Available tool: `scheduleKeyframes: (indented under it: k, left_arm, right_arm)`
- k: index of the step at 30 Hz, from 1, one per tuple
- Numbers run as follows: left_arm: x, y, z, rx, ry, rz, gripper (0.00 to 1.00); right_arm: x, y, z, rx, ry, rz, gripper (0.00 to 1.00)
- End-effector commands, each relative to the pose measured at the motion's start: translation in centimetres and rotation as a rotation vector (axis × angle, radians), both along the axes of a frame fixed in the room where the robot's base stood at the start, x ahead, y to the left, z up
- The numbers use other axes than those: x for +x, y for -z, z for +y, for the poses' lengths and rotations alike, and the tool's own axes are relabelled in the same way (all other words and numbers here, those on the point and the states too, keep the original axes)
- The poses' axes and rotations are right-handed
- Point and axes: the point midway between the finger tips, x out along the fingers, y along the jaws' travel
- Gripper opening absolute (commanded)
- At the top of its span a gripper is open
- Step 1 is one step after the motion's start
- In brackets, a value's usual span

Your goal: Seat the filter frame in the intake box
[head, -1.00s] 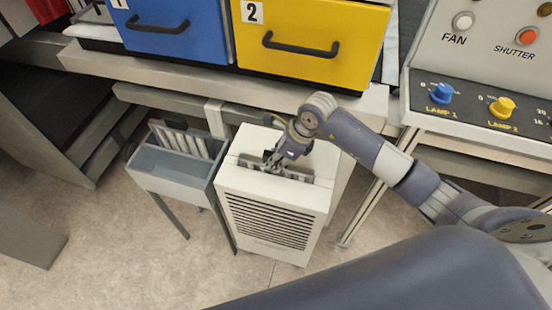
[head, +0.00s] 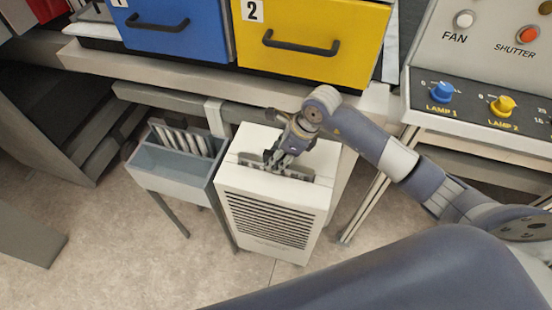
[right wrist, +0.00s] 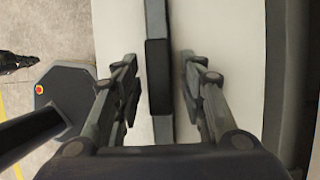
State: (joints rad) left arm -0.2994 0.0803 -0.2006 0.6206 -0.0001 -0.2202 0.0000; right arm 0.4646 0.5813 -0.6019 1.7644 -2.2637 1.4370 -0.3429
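The intake box (head: 268,218) is a white cabinet with a louvred front, standing on the floor below the bench. A dark grey filter frame (head: 297,176) stands in its top opening, with only its upper part showing; how deep it sits cannot be told. My right gripper (head: 277,162) is over that opening. In the right wrist view, its fingers (right wrist: 164,88) are apart on either side of the dark upright frame edge (right wrist: 157,65), with gaps on both sides. My left gripper is not in view.
A grey bin (head: 168,166) on legs, holding several pale upright panels, stands just left of the box. Blue (head: 172,28) and yellow (head: 310,38) drawers sit on the bench above. A control panel (head: 480,75) is at the right. Floor in front is clear.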

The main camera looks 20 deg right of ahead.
Motion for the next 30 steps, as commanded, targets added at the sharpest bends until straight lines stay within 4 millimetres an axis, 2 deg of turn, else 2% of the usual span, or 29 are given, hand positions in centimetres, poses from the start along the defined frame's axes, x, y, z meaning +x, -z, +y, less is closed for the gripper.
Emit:
scheduleKeyframes:
  k: [9,15,20,30]
  left_arm:
    - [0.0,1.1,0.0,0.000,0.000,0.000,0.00]
    - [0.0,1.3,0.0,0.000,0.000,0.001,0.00]
    - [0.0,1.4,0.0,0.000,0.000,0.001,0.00]
    - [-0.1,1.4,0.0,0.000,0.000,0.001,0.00]
  right_arm:
    - [-1.4,-6.3,-2.3,-0.004,0.000,-0.006,0.38]
    - [-2.0,-8.9,-3.0,-0.001,-0.001,-0.003,0.38]
    - [-2.2,-9.5,-3.3,-0.001,0.000,0.000,0.38]
    - [-2.2,-9.5,-3.3,-0.001,-0.001,0.000,0.38]
